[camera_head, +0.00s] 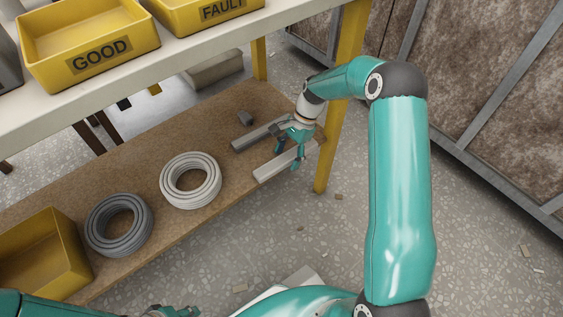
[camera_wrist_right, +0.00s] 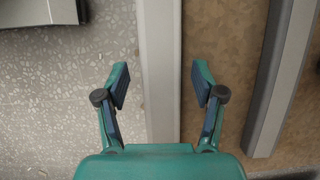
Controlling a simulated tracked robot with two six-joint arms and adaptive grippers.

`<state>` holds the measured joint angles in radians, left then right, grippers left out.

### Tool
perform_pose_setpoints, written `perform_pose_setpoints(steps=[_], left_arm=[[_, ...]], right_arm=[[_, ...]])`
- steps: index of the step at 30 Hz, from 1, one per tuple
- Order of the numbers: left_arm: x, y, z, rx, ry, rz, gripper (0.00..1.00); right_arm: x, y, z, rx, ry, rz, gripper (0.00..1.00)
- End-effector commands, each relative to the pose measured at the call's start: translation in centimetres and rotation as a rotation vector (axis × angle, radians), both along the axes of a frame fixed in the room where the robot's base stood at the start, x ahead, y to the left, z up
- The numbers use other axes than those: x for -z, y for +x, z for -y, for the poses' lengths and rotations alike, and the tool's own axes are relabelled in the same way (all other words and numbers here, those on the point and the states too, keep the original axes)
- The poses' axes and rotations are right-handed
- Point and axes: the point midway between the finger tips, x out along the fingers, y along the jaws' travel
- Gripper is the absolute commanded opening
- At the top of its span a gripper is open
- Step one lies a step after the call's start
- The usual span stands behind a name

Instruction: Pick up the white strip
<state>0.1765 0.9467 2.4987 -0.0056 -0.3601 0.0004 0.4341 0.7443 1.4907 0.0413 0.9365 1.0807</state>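The white strip (camera_head: 272,168) lies on the brown lower shelf near its front edge, at the right end. In the right wrist view the white strip (camera_wrist_right: 160,55) runs lengthwise between the fingers of my right gripper (camera_wrist_right: 160,84), with a gap on each side. My right gripper (camera_head: 290,153) is open and over the strip, hiding part of it. How high the fingertips are above the shelf is hard to tell. My left gripper (camera_head: 172,312) shows only partly at the bottom edge, away from the strip; its finger state is unclear.
A grey strip (camera_head: 250,137) lies parallel behind; it also shows in the wrist view (camera_wrist_right: 283,75). A white coil (camera_head: 164,181), a grey coil (camera_head: 92,224) and a yellow bin (camera_head: 42,262) share the shelf (camera_head: 140,155). A yellow post (camera_head: 332,150) stands just right of my gripper.

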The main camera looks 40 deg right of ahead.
Motion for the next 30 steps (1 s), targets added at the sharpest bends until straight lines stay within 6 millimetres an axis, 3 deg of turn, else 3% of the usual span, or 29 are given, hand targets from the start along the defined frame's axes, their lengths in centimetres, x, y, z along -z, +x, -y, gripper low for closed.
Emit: perform_pose_setpoints(steps=[1, 10, 20, 30], left_arm=[[0.0, 0.0, 0.0, 0.000, 0.000, 0.000, 0.38], [0.0, 0.0, 0.0, 0.000, 0.000, 0.000, 0.38], [-0.4, 0.0, 0.0, 0.000, 0.000, 0.000, 0.38], [-3.1, 0.0, 0.0, 0.000, 0.000, 0.000, 0.38]], right_arm=[[0.0, 0.0, 0.0, 0.000, 0.000, 0.000, 0.56], [0.0, 0.0, 0.0, 0.000, 0.000, 0.000, 0.06], [-0.8, 0.0, 0.1, 0.001, -0.001, 0.002, 0.05], [-6.7, 0.1, 0.1, 0.001, -0.002, 0.003, 0.05]])
